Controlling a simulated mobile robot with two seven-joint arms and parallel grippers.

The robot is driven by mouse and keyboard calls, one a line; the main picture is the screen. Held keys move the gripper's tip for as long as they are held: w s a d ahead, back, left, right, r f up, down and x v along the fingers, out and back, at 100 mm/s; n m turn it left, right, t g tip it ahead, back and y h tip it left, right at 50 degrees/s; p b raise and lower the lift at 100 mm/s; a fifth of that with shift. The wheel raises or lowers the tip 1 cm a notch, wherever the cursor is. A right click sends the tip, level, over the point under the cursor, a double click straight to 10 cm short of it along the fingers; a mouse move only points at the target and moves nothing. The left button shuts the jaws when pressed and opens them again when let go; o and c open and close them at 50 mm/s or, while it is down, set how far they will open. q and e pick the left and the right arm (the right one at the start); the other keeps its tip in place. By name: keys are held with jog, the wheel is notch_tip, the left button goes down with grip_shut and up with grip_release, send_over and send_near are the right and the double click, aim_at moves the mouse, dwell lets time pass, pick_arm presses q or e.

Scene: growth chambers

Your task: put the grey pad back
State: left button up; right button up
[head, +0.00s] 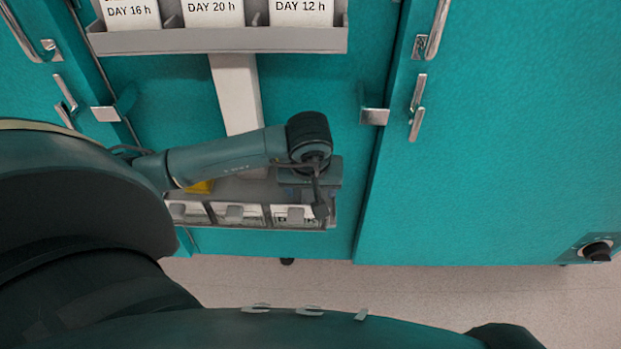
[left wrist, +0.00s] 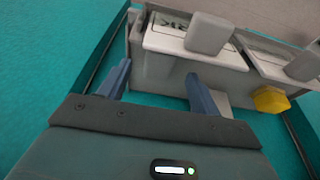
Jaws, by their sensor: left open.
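I cannot single out a separate grey pad. Grey blocks sit at the white-fronted cards in the lower rack (head: 330,222): a right one (head: 295,215), a middle one (head: 235,212) and a left one (head: 178,211). In the left wrist view a grey block (left wrist: 208,33) stands against a white lettered card, with another block (left wrist: 303,65) at the right edge. My left gripper (head: 303,192) is over the right end of the lower rack. In the left wrist view its blue fingers (left wrist: 160,86) are apart, with nothing visible between them. My right gripper is not visible.
A yellow piece (head: 201,187) is at the back left of the rack, partly behind my arm; it also shows in the wrist view (left wrist: 270,99). An upper tray (head: 220,41) holds DAY cards on a pale post (head: 236,95). Teal chamber doors (head: 500,140) with handles stand behind.

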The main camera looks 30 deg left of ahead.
aim_at(311, 196)
pick_arm(q)
jog(key=x, duration=0.4)
jog(key=shift+w+f+b, duration=0.1)
jog(key=shift+f+b, duration=0.2)
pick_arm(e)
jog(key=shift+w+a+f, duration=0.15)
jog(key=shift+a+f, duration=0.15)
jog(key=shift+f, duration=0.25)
pick_arm(q)
jog(key=shift+c, duration=0.4)
jog(key=c, duration=1)
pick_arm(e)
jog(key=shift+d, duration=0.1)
pick_arm(q)
jog(key=shift+a, duration=0.1)
